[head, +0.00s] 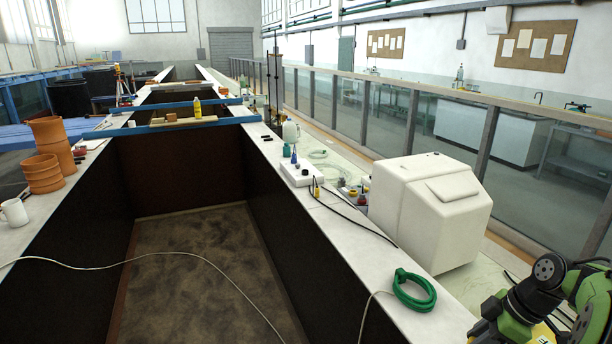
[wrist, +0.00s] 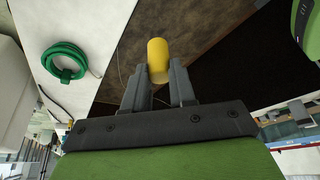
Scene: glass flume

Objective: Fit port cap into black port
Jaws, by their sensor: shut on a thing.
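In the wrist view my gripper (wrist: 158,82) is shut on a yellow cylinder (wrist: 158,58), which looks like the port cap. The cylinder stands out beyond the fingertips. In the head view my arm shows at the lower right, and the fingers cannot be made out there. I cannot pick out the black port for certain in either view. A white box (head: 297,174) with small coloured parts on and around it sits on the right wall ledge of the flume.
A coiled green hose (head: 414,291) lies on the near right ledge; it also shows in the wrist view (wrist: 64,60). A large white housing (head: 430,210) stands right of the ledge. A thin cable crosses the open flume. Orange pots (head: 44,172) and a white mug (head: 14,212) stand left.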

